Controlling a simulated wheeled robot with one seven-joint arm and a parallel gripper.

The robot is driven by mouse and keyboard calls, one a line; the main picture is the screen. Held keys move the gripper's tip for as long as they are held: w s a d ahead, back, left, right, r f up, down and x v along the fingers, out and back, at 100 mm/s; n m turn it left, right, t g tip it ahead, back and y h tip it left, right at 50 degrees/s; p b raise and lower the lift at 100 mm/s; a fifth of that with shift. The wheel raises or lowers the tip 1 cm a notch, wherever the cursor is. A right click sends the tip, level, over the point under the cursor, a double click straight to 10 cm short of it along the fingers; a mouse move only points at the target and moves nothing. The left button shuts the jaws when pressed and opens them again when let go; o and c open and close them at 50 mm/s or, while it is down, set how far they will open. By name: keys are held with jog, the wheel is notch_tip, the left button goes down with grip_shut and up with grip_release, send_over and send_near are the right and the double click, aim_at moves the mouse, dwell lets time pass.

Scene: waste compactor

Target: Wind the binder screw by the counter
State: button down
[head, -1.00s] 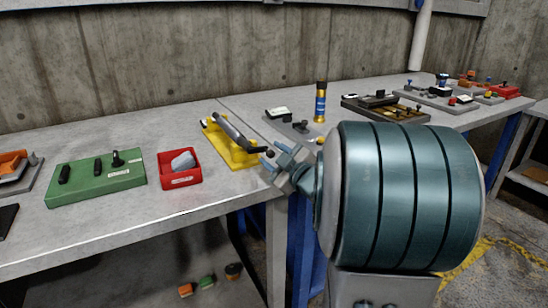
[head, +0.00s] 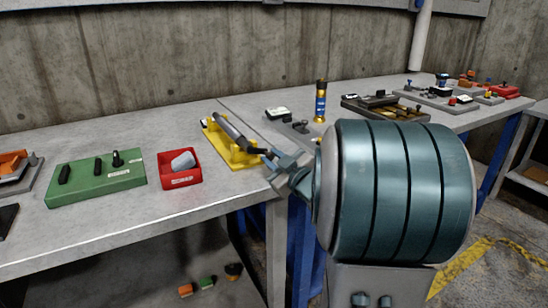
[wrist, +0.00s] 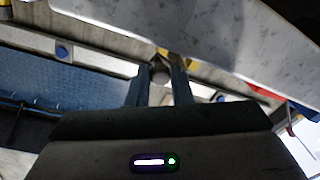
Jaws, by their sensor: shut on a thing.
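The binder screw is a dark grey cylinder (head: 232,131) lying on a yellow base (head: 214,137) near the table's front edge. A dark crank sits at its near right end. My gripper (head: 272,163) is at that end, just over the table edge. In the wrist view its two fingers (wrist: 160,84) are closed around a small round grip (wrist: 159,76), which looks like the crank's handle. The exact contact is partly hidden. A small grey device with a white face (head: 278,113), perhaps the counter, stands behind the screw; its reading is too small to tell.
A red bin (head: 180,178) with a grey lump and a green block with black knobs (head: 97,178) stand to the left. The table's front edge runs beside my gripper.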

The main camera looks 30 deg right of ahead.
aim_at(267, 171)
jog(key=m, duration=0.1)
jog(key=f+m, duration=0.1)
jog(key=m, duration=0.2)
jog(key=shift+a+f+m, duration=0.3)
jog(key=shift+a+f, duration=0.05)
jog(key=shift+s+a+f+m+t+h, duration=0.15)
jog(key=shift+a+f+m+t, duration=0.1)
jog(key=shift+m, duration=0.7)
jog(key=shift+w+a+f+m+t+h, duration=0.15)
jog(key=shift+a+f+m, duration=0.1)
jog(key=shift+m, duration=0.7)
jog(key=shift+s, duration=0.1)
jog(key=c, duration=1.3)
grip_release()
jog(key=shift+r, duration=0.1)
